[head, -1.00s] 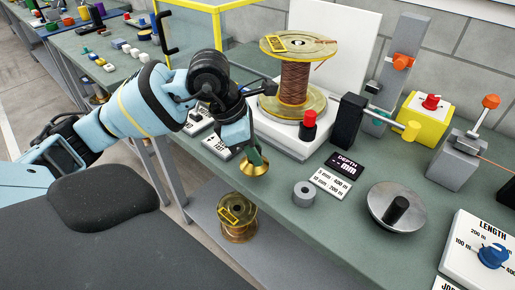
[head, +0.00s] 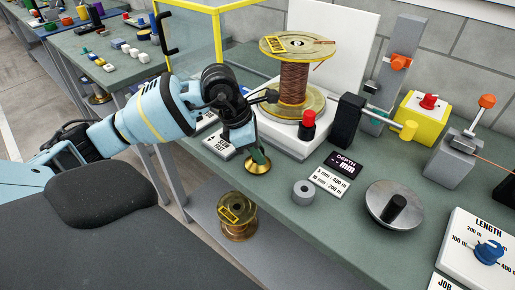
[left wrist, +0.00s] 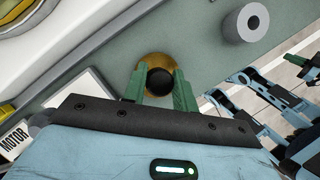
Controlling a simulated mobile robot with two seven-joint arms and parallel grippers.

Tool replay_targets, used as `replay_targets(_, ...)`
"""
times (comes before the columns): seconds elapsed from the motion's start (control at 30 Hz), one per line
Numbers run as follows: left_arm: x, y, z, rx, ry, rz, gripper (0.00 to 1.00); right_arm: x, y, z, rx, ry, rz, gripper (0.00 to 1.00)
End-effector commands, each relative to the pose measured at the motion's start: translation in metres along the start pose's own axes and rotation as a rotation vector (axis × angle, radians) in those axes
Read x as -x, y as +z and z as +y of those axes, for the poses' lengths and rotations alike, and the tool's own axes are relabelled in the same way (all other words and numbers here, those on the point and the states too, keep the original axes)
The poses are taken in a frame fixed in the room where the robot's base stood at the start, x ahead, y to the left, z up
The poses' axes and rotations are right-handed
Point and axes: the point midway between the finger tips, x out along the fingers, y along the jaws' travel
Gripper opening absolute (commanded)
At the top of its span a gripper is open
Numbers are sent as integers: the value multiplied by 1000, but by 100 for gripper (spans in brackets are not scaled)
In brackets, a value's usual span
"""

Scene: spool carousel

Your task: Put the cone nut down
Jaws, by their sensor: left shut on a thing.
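The cone nut (head: 257,168) is a brass cone with a black core, upright near the front edge of the green bench top (head: 272,203). It looks at or just above the bench surface; I cannot tell whether it touches. My left gripper (head: 259,154) points down and is shut on it. In the left wrist view, the green fingers (left wrist: 158,91) stand on both sides of the black core, with the brass rim of the cone nut (left wrist: 158,61) beyond.
A copper wire spool (head: 294,82) stands on a white base behind the cone nut. A grey ring (head: 303,192) lies to its right, then a label card (head: 329,183) and a round metal disc (head: 378,216). Another spool (head: 237,220) sits on the lower shelf.

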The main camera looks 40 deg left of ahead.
Motion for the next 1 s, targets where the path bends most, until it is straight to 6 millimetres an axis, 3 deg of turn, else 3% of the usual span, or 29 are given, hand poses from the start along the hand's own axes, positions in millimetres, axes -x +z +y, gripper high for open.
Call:
replay_targets(0.23, -4, -1, 0, 0, -1, 0, 2, -3, 0, 1, 1, 0, 1, 0)
replay_targets(0.27, -4, -1, 0, 0, -1, 0, 31, -3, 0, 1, 1, 1, 2, 0)
replay_targets(0.4, -3, -1, 0, 0, -1, 0, 49, -4, -2, 1, 1, 1, 5, 0)
replay_targets(0.77, 2, 1, 0, 0, 0, -2, 50, -2, -4, 1, 2, 1, 8, 0)
replay_targets(1.0, 35, 0, 1, 0, 4, -2, 50, 0, 0, 0, 0, 0, -1, 0)
